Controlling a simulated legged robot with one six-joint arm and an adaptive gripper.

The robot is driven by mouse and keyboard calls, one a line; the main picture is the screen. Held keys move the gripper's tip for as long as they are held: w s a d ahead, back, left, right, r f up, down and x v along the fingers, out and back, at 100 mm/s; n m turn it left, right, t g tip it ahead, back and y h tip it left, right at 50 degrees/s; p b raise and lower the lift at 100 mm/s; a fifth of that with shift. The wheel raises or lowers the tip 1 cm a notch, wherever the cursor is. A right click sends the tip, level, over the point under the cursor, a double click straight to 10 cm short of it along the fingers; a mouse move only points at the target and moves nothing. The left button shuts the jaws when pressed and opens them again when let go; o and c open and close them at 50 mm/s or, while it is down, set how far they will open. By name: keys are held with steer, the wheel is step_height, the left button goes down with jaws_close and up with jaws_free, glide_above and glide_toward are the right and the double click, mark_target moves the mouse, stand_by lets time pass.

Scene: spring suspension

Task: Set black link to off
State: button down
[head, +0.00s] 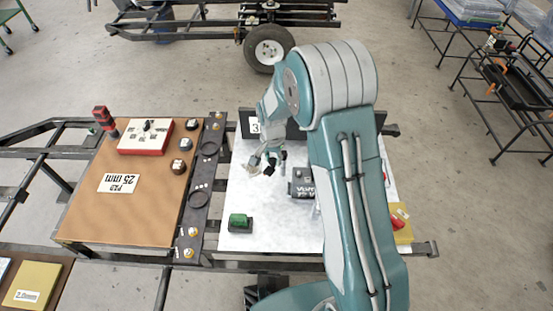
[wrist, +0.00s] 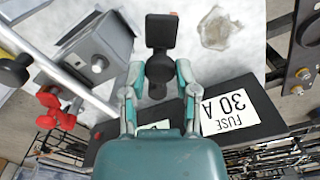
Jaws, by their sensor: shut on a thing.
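The black link (wrist: 161,30) shows in the wrist view as a dark piece with a squarish upper end, a round knob and a small orange edge. My gripper (wrist: 159,75) is shut on the round knob part, with one finger on each side. In the head view my gripper (head: 265,168) is above the white board, left of the grey box, with a small black part at its fingertips. The link's lower end is partly hidden by my gripper, and I cannot read an on or off mark.
A dark panel with a "FUSE 30 A" label (wrist: 230,112) stands behind the white board (head: 250,190). A grey box (head: 302,184) is close on the right. A green switch (head: 239,222) sits at the front left. Red parts (head: 398,219) lie at right. A brown board (head: 140,210) is left.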

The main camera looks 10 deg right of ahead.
mark_target(271, 160)
steer(key=shift+s+a+f+m, duration=0.1)
steer(key=shift+a+f+m, duration=0.05)
steer(key=shift+m, duration=0.35)
steer(key=shift+c, duration=1.9)
jaws_free()
steer(key=shift+a, duration=0.1)
steer(key=shift+w, duration=0.2)
step_height(271, 160, up, 12)
